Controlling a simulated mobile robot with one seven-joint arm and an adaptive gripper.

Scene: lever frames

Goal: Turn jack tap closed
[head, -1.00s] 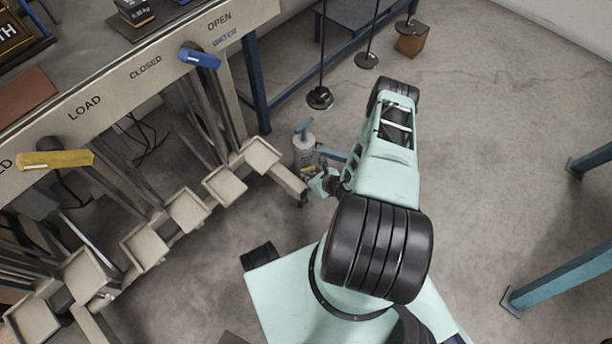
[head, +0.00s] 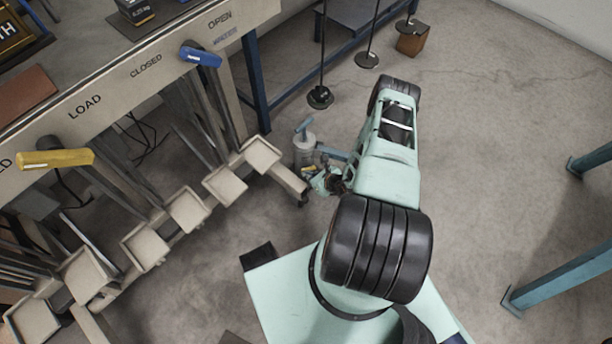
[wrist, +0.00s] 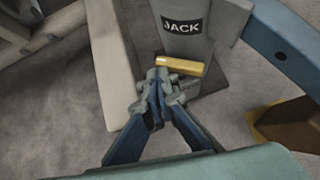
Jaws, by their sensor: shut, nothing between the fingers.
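The grey jack (wrist: 186,38), labelled JACK, stands on the floor and fills the top middle of the wrist view. Its yellow tap handle (wrist: 180,66) lies across the front, below the label, tilted slightly down to the right. My gripper (wrist: 158,80) is shut and empty, with its tips close to the left end of the handle. I cannot tell whether they touch it. In the head view the jack (head: 303,150) is small, beside the end of the lever frame. My gripper (head: 322,181) is close to it and partly hidden by my own arm.
A beige beam (wrist: 112,65) runs left of the jack, and a blue beam (wrist: 280,50) is on the right. The lever frame (head: 110,88) with yellow (head: 55,159) and blue (head: 201,57) levers is at left. Open floor (head: 490,130) lies to the right.

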